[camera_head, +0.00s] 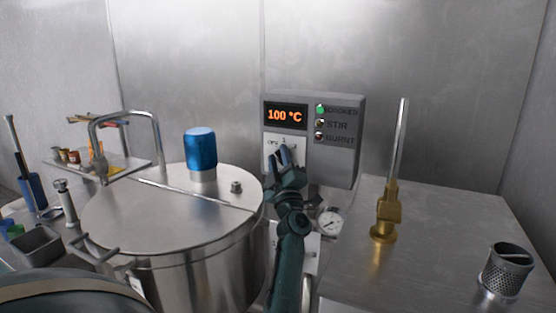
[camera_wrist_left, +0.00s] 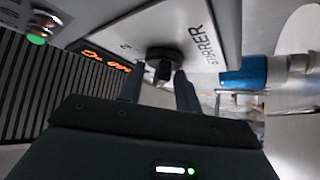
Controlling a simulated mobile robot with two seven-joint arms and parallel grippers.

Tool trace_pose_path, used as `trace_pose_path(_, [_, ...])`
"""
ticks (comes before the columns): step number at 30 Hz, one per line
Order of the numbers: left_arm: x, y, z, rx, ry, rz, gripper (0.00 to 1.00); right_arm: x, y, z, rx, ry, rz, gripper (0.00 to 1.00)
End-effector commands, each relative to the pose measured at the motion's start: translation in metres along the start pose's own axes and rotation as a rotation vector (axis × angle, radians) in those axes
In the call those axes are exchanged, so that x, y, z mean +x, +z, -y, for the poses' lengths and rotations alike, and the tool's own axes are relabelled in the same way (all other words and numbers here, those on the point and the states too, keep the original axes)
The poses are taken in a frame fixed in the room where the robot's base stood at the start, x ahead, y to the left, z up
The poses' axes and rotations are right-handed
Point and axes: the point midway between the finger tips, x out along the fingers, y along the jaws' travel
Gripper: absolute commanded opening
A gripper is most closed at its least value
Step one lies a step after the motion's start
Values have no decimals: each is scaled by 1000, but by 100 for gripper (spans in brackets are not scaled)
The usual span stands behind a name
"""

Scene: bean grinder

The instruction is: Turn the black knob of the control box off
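The control box (camera_head: 335,158) is a grey panel on the back wall, with a lit orange display reading 100 °C. Beside the display are indicator lights labelled cooked, stir and burnt; the cooked light (camera_head: 320,109) glows green. The black knob (camera_wrist_left: 163,58) sits on the white plate marked STIRRER in the left wrist view. In the head view my left gripper (camera_head: 286,160) is in front of this plate and mostly hides the knob. In the wrist view its two fingers (camera_wrist_left: 158,90) stand apart on either side of the knob; contact cannot be told. My right gripper is not in view.
A large steel vessel (camera_head: 150,215) with a blue cap (camera_head: 200,148) on its lid stands left of the box. To the right, a steel counter (camera_head: 430,220) carries a brass valve (camera_head: 386,215) and a perforated metal cup (camera_head: 506,271). A gauge (camera_head: 330,222) sits below the box.

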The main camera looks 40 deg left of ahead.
Motion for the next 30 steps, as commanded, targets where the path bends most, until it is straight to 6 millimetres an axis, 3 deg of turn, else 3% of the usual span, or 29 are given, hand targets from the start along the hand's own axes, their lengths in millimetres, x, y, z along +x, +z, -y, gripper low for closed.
trace_pose_path(6, [-7,-1,0,-1,1,-5,34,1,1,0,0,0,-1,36])
trace_pose_path(18, [-68,1,1,0,1,0,34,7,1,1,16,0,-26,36])
trace_pose_path(30, [-75,0,-1,0,1,-1,34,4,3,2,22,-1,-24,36])
